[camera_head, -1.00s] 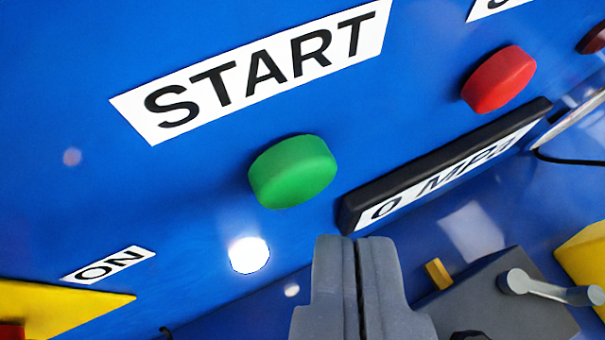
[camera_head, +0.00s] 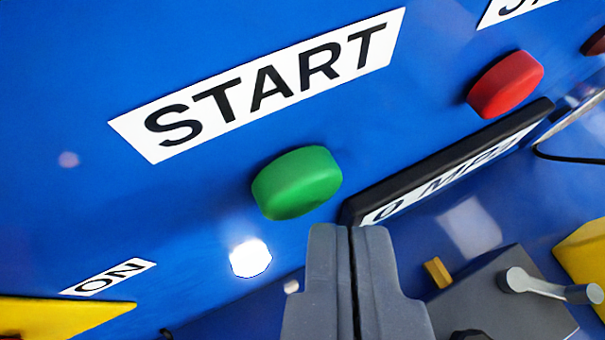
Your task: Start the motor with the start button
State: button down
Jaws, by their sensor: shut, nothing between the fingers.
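The green start button (camera_head: 297,183) is a round knob standing out from the blue panel (camera_head: 190,215), near the middle of the view. A white START label (camera_head: 258,85) is above it, tilted up to the right. My gripper (camera_head: 350,232) is shut and empty, just below and to the right of the green button in the picture. No contact between the fingertips and the button shows. Whether the button is pressed in cannot be told.
A red button (camera_head: 505,84) is at the upper right. A yellow plate (camera_head: 60,317) and ON label (camera_head: 108,276) are lower left. A grey box with a lever (camera_head: 548,288) is lower right.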

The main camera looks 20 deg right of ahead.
jog(key=shift+w, duration=0.5)
dwell(0.8)
jog(key=shift+s, duration=0.15)
jog(key=shift+s+b, duration=0.35)
jog(key=shift+s, duration=0.4)
jog(key=shift+s, duration=0.1)
jog(key=s+b, duration=0.2)
jog(key=s, duration=0.2)
jog(key=shift+s+d, duration=0.1)
jog(key=shift+s, duration=0.3)
jog(key=shift+r, duration=0.1)
dwell(0.5)
